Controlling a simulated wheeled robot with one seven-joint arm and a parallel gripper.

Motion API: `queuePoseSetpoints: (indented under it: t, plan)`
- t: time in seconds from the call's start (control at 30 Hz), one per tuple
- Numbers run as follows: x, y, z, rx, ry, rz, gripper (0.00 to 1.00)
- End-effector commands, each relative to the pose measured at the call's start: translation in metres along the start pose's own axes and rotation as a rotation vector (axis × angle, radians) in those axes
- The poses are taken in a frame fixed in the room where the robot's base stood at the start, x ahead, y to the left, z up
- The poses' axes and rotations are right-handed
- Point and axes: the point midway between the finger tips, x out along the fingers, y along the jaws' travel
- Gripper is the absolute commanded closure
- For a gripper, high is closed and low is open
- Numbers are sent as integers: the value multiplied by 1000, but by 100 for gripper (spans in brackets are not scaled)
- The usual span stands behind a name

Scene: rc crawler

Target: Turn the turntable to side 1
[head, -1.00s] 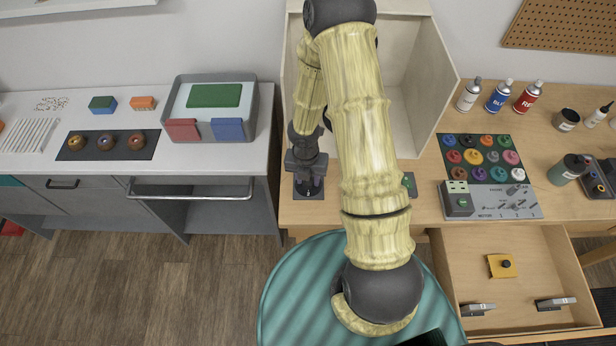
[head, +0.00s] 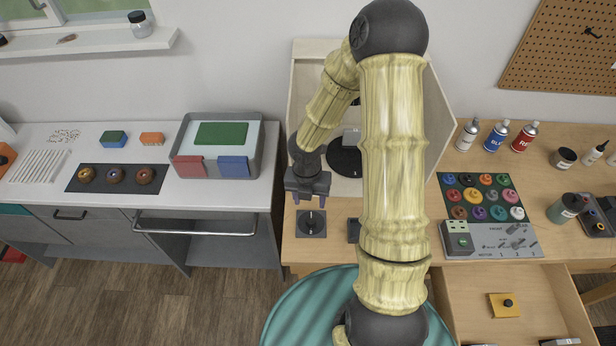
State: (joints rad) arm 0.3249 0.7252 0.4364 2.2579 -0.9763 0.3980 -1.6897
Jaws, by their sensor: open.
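The turntable (head: 345,160) is a black disc inside the pale wooden booth (head: 440,120), partly hidden behind my arm. A pale block-like thing (head: 351,138) shows at it, also partly covered. A dark square plate with a round dial (head: 311,224) lies on the bench in front of the booth; a light mark shows on the dial. My gripper (head: 309,202) points down with its fingers apart, empty, just above and behind the dial plate in the picture.
A small dark box (head: 354,230) sits right of the dial plate, partly behind my arm. A colour-wheel board (head: 482,198), a motor panel (head: 490,240) and spray cans (head: 496,137) stand to the right. An open drawer (head: 540,300) juts out below. The left counter holds a grey tray (head: 262,145).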

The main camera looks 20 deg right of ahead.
Motion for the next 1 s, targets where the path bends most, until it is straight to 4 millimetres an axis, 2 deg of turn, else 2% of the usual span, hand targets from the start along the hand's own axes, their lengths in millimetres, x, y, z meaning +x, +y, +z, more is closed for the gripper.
queuePoseSetpoints:
  t: [0.03,0.2,0.4,0.57,1.0]
  plan:
    - [-13,0,1,3,-4,3,48]
    - [-46,0,1,3,-4,2,48]
    - [-74,0,1,1,-3,1,48]
    - [-80,0,0,1,0,1,48]
    - [-79,0,0,0,0,1,48]
